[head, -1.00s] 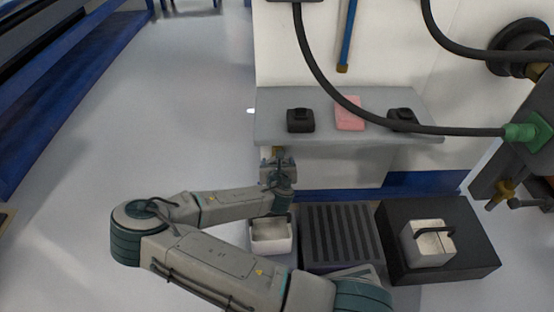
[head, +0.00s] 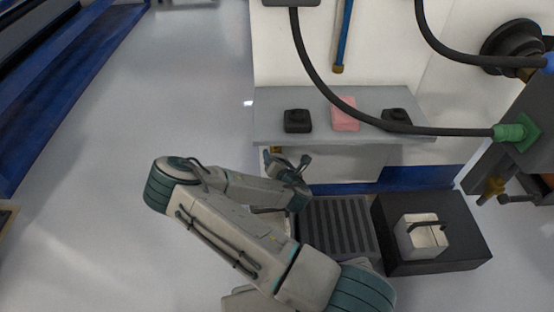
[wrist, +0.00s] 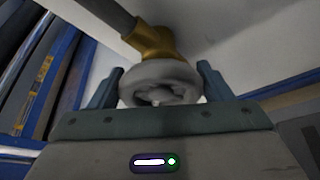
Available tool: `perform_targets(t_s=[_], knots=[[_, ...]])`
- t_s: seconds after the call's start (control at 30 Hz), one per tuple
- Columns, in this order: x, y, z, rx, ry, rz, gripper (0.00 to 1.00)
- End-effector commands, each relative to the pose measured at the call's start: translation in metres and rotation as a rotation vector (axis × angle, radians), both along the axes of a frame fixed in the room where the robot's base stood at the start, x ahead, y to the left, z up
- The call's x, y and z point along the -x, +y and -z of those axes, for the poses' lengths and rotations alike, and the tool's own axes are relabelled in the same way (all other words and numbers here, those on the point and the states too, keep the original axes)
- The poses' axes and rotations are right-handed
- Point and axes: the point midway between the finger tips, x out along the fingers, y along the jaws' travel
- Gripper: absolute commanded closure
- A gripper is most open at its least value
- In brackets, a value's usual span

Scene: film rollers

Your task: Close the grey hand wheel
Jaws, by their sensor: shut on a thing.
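The grey hand wheel (wrist: 160,84) shows in the wrist view, on a brass valve body (wrist: 153,42) at the end of a grey pipe (wrist: 105,14). My gripper (wrist: 159,78) has one finger on each side of the wheel's rim and is shut on it. In the head view my gripper (head: 286,160) is just below the front edge of the shelf, near a small brass part (head: 276,149). The wheel itself cannot be made out there; the gripper and shelf hide it.
The grey shelf (head: 268,127) above carries two black items (head: 297,121) and a pink block (head: 345,114). Below right are a dark grate (head: 335,228) and a black box (head: 470,250) with a white container (head: 421,238). Black hoses hang at right. Floor at left is clear.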

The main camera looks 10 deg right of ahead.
Motion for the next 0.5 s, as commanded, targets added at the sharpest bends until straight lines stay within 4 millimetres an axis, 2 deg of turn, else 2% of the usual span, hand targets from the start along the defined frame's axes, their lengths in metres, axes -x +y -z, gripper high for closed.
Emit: perform_targets(t_s=[0.47, 0.5], knots=[[0.0006, 0.001, 0.0012, -0.016, -0.001, -0.003, 0.5], [0.0006, 0.001, 0.0012, -0.016, -0.001, -0.003, 0.25]])
